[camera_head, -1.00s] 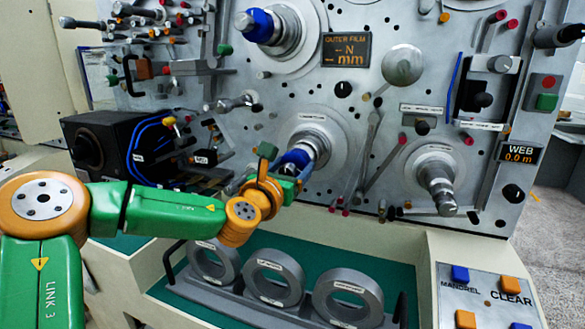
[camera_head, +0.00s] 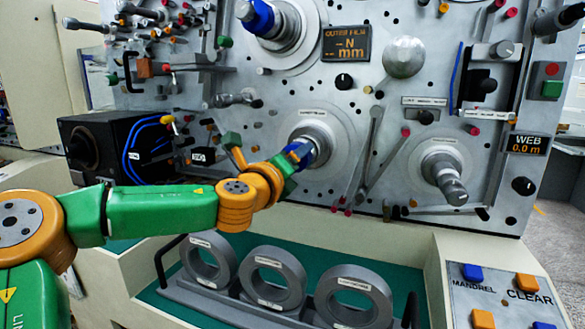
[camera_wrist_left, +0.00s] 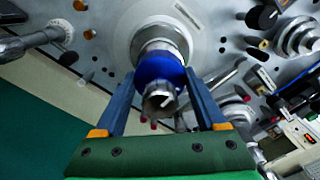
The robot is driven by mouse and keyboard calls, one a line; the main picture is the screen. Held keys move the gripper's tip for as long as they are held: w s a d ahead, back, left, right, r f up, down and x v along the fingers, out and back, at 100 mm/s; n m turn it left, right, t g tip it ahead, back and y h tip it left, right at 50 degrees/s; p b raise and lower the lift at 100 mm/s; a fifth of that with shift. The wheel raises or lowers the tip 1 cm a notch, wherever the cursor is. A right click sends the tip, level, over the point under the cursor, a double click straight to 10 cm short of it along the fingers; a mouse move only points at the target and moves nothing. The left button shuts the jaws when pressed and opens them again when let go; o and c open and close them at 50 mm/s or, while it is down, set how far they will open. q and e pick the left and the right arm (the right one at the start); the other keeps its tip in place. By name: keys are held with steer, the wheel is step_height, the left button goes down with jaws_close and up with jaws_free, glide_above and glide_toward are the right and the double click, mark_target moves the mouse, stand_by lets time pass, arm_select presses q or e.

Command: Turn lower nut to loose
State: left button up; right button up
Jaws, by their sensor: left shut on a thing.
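The lower nut is a blue collar (camera_head: 301,151) on the lower metal spindle of the grey panel. In the left wrist view the nut (camera_wrist_left: 158,68) sits around the spindle, whose bare round end (camera_wrist_left: 160,98) points toward the camera. My left gripper (camera_head: 297,157) reaches it from the left and front. In the left wrist view the two blue fingers of my left gripper (camera_wrist_left: 159,76) lie on either side of the nut, shut on it. In the head view the gripper and wrist hide part of the spindle and nut. My right gripper is not in view.
An upper spindle carries another blue nut (camera_head: 257,16). A third spindle (camera_head: 445,180) stands at the right. A black box (camera_head: 105,150) with blue cables juts out at left. Grey rings (camera_head: 273,277) stand in a rack below. Levers and knobs crowd the panel.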

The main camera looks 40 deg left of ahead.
arm_select(q)
steer(key=n+b, duration=0.1)
steer(key=n, duration=0.2)
steer(key=shift+n, duration=0.4)
steer(key=n+b, duration=0.1)
steer(key=n, duration=0.2)
steer(key=shift+n, duration=0.3)
steer(key=n+b, duration=0.1)
steer(key=n, duration=0.3)
steer(key=shift+r+b, duration=0.1)
steer(key=shift+b, duration=0.3)
steer(key=shift+r+n+b, duration=0.1)
steer(key=shift+n+b, duration=0.2)
steer(key=shift+n, duration=1)
steer(key=shift+r, duration=0.1)
steer(key=o, duration=1)
steer(key=shift+c, duration=0.2)
steer(key=o, duration=0.4)
steer(key=shift+w, duration=0.1)
steer(key=shift+c, duration=0.2)
steer(key=shift+w, duration=0.1)
steer(key=shift+d, duration=0.1)
